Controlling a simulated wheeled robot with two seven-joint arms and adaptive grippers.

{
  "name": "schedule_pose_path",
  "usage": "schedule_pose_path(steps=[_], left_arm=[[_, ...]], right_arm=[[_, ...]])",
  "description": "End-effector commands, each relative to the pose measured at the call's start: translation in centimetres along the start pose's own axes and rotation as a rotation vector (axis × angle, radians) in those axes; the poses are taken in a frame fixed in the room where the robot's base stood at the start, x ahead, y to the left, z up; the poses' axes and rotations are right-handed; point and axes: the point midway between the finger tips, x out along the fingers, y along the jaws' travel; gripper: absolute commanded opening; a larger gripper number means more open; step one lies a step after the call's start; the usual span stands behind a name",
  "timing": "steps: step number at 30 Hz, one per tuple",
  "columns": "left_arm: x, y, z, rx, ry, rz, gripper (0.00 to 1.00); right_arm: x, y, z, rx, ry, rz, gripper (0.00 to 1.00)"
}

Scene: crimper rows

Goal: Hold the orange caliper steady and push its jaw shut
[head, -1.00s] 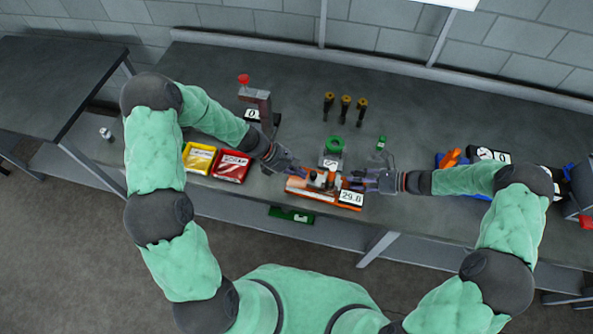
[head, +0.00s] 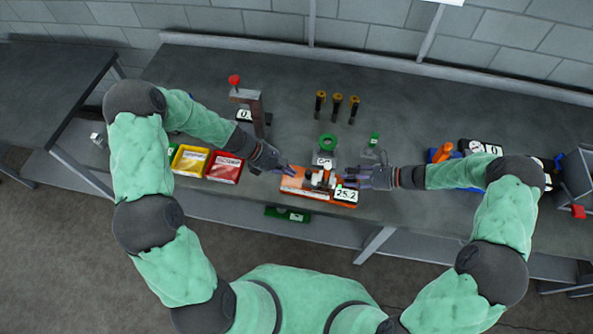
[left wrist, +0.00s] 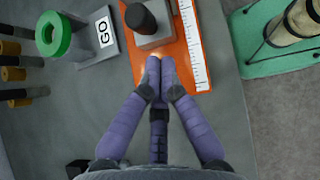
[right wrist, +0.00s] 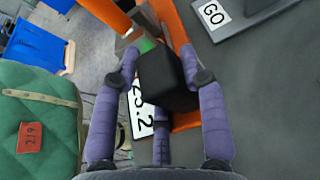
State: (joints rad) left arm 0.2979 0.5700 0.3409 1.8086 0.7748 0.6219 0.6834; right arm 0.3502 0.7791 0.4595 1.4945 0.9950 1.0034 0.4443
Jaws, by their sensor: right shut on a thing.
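The orange caliper (head: 292,184) lies on the bench with a white scale and a display (head: 345,194) reading 25.2. In the left wrist view, a grey jaw block (left wrist: 157,38) with a black knob (left wrist: 140,18) sits on its orange plate (left wrist: 150,70). My left gripper (head: 287,169) is shut and empty, its fingertips together at the jaw block; whether they touch it is unclear. My right gripper (head: 350,178) is shut on a black block (right wrist: 168,78) at the caliper's display end. The display is partly hidden by this block in the right wrist view.
A green ring gauge (head: 328,142) with a GO plate (left wrist: 103,30) stands just behind the caliper. Yellow (head: 190,160) and red (head: 225,168) bins are at left. Several dark pegs stand farther back. A blue tray (head: 455,176) is at right.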

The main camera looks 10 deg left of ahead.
Motion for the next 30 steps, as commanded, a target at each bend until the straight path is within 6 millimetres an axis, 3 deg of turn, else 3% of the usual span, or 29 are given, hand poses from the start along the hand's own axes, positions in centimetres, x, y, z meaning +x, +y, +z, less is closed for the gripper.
schedule_pose_path(steps=[1,9,15,21,30], left_arm=[[-0.9,0.1,-0.9,-0.003,0.002,0.006,0.00],[-6.6,0.2,-0.7,-0.001,0.003,0.007,0.00],[-9.5,0.2,-0.7,0.000,0.003,0.006,0.00],[-10.6,0.1,-0.7,-0.001,0.002,0.004,0.00],[-10.7,0.1,-0.7,-0.001,0.002,0.003,0.00]], right_arm=[[0.1,0.1,0.0,0.002,-0.002,0.003,0.03],[0.0,0.1,0.0,0.002,-0.001,0.002,0.03],[0.0,0.1,0.0,0.002,-0.001,0.001,0.03],[0.0,0.1,0.0,0.001,0.000,0.001,0.03],[-0.1,0.0,0.0,0.001,0.000,0.000,0.03]])
